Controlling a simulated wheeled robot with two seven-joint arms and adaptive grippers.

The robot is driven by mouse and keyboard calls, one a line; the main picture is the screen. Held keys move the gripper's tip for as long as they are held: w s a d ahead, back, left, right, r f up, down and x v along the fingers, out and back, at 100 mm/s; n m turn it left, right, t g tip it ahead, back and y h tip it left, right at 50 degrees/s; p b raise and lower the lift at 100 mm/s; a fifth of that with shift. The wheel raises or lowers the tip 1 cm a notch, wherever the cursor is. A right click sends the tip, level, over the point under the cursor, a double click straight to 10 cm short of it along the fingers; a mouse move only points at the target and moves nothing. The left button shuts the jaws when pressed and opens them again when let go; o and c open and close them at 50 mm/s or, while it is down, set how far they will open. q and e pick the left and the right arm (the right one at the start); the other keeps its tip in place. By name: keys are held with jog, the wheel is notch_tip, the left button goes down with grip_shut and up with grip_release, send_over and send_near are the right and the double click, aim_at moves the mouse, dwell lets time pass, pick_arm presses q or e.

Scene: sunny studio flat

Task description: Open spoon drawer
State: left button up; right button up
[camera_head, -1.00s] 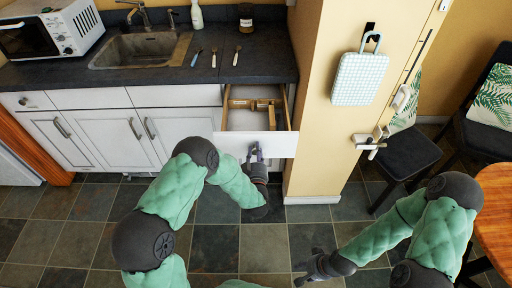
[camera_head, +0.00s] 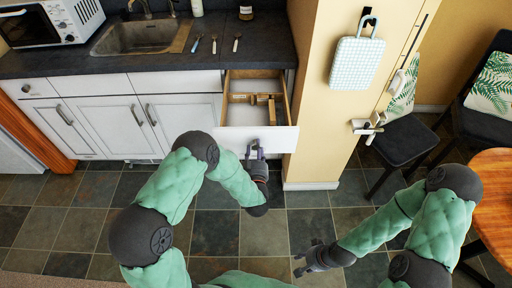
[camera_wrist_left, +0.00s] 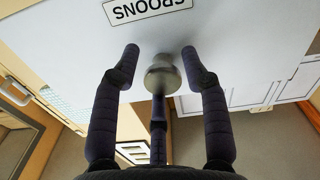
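The spoon drawer (camera_head: 232,113) stands pulled out below the counter at the right end. Its white front (camera_head: 228,138) faces me, and a "SPOONS" label (camera_wrist_left: 148,8) shows upside down in the left wrist view. A wooden divider (camera_head: 260,99) lies inside it. My left gripper (camera_head: 254,147) is at the drawer front; in the left wrist view its fingers (camera_wrist_left: 160,53) are spread around the round metal knob (camera_wrist_left: 162,76), with gaps visible on both sides. My right gripper (camera_head: 300,264) hangs low over the floor, empty, its fingers apart.
Several utensils (camera_head: 214,43) lie on the dark counter (camera_head: 170,58) beside the sink (camera_head: 142,36). A yellow wall (camera_head: 316,120) stands right of the drawer. A dark chair (camera_head: 405,140) and round wooden table (camera_head: 495,205) are at right. The tiled floor before the cabinets is clear.

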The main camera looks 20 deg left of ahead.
pick_arm(q)
jog(key=shift+o, duration=0.3)
jog(key=shift+r, duration=0.1)
jog(key=v, duration=1.2)
